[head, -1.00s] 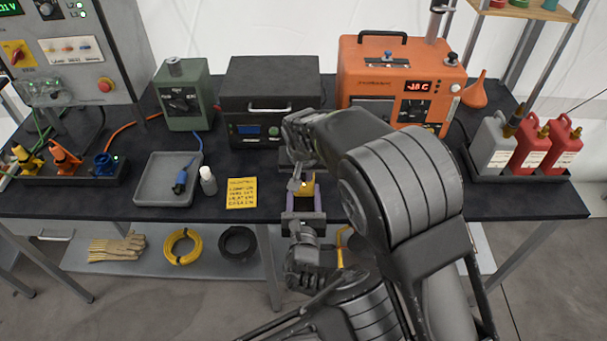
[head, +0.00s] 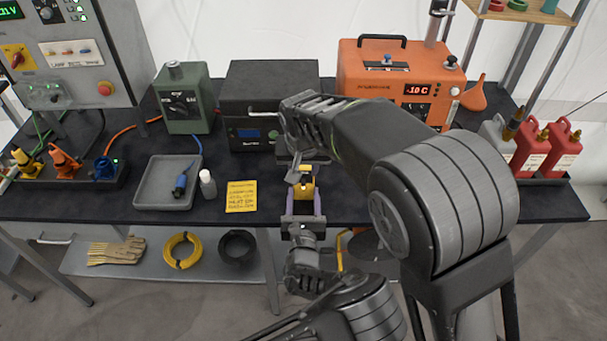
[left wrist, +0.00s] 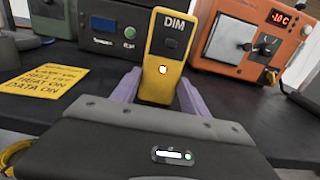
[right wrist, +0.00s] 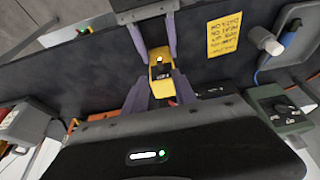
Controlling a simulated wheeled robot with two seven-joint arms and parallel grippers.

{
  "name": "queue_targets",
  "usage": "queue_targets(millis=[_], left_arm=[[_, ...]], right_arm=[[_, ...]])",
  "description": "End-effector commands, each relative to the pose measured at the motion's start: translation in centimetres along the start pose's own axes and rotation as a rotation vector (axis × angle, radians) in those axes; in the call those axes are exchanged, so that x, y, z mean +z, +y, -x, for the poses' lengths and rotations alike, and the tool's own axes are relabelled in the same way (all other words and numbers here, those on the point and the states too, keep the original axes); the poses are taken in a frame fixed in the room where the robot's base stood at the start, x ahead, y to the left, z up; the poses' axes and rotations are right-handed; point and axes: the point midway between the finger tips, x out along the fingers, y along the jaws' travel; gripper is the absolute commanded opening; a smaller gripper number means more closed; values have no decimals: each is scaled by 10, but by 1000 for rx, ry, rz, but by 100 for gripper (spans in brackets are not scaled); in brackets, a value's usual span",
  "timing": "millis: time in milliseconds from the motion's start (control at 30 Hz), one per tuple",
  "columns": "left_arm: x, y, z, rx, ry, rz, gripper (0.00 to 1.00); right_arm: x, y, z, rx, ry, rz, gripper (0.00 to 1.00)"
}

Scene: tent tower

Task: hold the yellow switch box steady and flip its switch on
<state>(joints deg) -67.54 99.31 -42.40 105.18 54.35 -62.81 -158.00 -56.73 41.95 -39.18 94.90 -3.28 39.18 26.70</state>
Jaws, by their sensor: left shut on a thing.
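The yellow switch box (left wrist: 160,88) stands upright between the purple fingers of my left gripper (left wrist: 158,92), which is shut on it. The box has a dark face panel marked DIM and a small pale spot below it; I cannot tell the switch position. In the head view the box (head: 304,188) is near the table's front edge, with my left gripper (head: 303,206) on its near side. My right gripper (right wrist: 164,78) is above the box, its fingers apart and empty, with the box (right wrist: 161,72) showing between them. Its fingers are mostly hidden in the head view.
A yellow note (head: 241,196), a white bottle (head: 207,183) and a grey tray (head: 167,181) lie left of the box. A dark unit (head: 262,100) and an orange device (head: 400,75) stand behind.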

Motion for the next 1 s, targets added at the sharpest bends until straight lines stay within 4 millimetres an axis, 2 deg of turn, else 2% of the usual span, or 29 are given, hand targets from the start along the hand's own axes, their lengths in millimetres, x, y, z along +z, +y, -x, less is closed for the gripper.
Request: queue_targets(millis=[100, 300, 733, 767, 1000], left_arm=[[0, 0, 0, 0, 0, 0, 2], [0, 0, 0, 0, -1, 0, 2], [0, 0, 0, 0, -1, 0, 2], [1, 0, 0, 0, -2, 1, 54], [0, 0, 0, 0, -1, 0, 74]], right_arm=[[0, -1, 25, -4, 3, 0, 33], [0, 0, 49, -2, 1, -1, 33], [0, 0, 52, 0, 0, 0, 33], [0, 0, 52, 0, 0, 0, 33], [0, 0, 52, 0, 0, 0, 33]])
